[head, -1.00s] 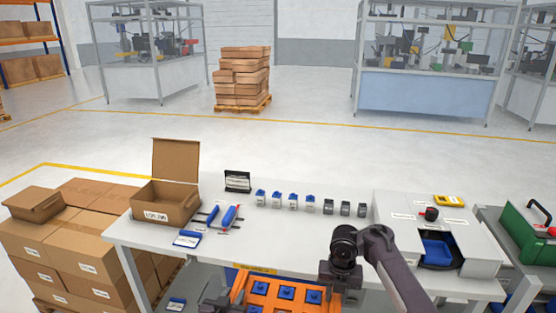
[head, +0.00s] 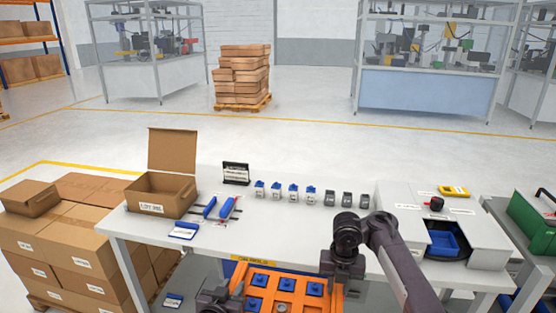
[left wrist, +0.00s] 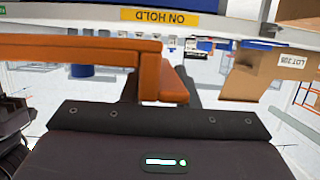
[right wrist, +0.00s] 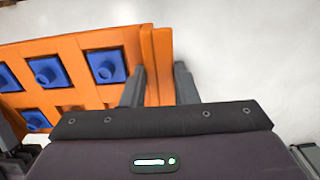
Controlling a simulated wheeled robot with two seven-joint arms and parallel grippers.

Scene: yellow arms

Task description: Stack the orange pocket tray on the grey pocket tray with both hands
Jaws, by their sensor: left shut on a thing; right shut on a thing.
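The orange pocket tray (head: 291,272), with blue pieces in its pockets, is at the bottom of the head view, in front of the table's near edge. My left gripper (head: 222,299) is at its left end and my right gripper (head: 343,262) at its right end. In the right wrist view my right gripper (right wrist: 158,88) is shut on the tray's end rim (right wrist: 156,55). In the left wrist view the tray's orange side (left wrist: 90,50) reaches my left gripper, shut on it; its fingertips are mostly hidden. I cannot make out the grey pocket tray in any view.
The white table (head: 290,228) has a clear middle. An open cardboard box (head: 160,192), blue-handled tools (head: 225,208) and a row of small blue and grey parts (head: 292,191) stand further back. A grey station with a blue bin (head: 443,240) is at the right.

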